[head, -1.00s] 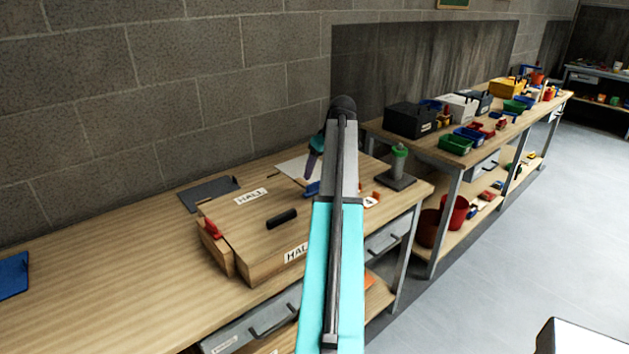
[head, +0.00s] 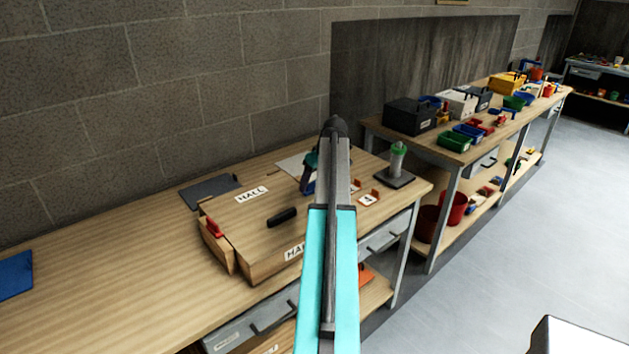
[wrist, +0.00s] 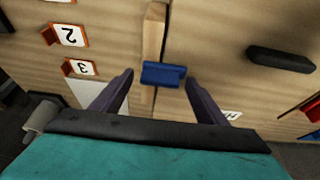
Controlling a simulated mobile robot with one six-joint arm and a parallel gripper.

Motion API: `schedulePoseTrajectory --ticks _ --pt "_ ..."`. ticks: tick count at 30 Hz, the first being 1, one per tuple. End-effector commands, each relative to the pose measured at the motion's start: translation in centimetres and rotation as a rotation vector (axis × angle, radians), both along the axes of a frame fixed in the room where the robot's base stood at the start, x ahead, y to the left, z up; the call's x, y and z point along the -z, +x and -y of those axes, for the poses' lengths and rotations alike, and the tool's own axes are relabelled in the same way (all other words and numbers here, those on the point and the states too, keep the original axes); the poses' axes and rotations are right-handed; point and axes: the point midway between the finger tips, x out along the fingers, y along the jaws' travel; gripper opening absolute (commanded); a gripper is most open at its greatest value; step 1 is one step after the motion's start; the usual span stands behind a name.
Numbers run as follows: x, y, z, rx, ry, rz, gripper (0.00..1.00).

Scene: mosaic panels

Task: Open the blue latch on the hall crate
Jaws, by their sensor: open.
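The hall crate (head: 238,217) is a wooden box with HALL labels, lying on the near bench. Its blue latch (wrist: 163,75) shows in the wrist view on a narrow wooden strip at the crate's edge. My gripper (wrist: 160,76) is open, with one dark finger on each side of the latch and gaps between. I cannot tell how far above it the fingertips are. In the head view my gripper (head: 308,178) is over the crate's right end, and my arm hides much of that end.
A black handle (head: 282,217) sits on the crate's top, and a red latch (head: 214,228) on its left end. Numbered tags (wrist: 81,67) stand beside the crate. A green-capped bottle (head: 398,160) stands to the right. The bench's left part is mostly clear.

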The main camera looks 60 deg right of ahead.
Motion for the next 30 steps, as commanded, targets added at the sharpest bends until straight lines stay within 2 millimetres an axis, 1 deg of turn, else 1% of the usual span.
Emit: schedulePoseTrajectory --ticks 4,5,9,12,23,30 --pt "-0.01 -0.01 0.01 0.000 0.000 0.000 0.67" --pt "-0.02 -0.01 0.01 0.000 0.000 0.000 0.64" --pt "-0.03 -0.01 0.01 0.000 0.000 0.000 0.40" --pt "-0.04 0.06 0.01 -0.001 0.000 0.000 0.26" --pt "-0.02 0.17 -0.04 0.032 -0.001 0.001 0.26" --pt "-0.01 0.41 0.00 0.129 -0.003 0.002 0.26"
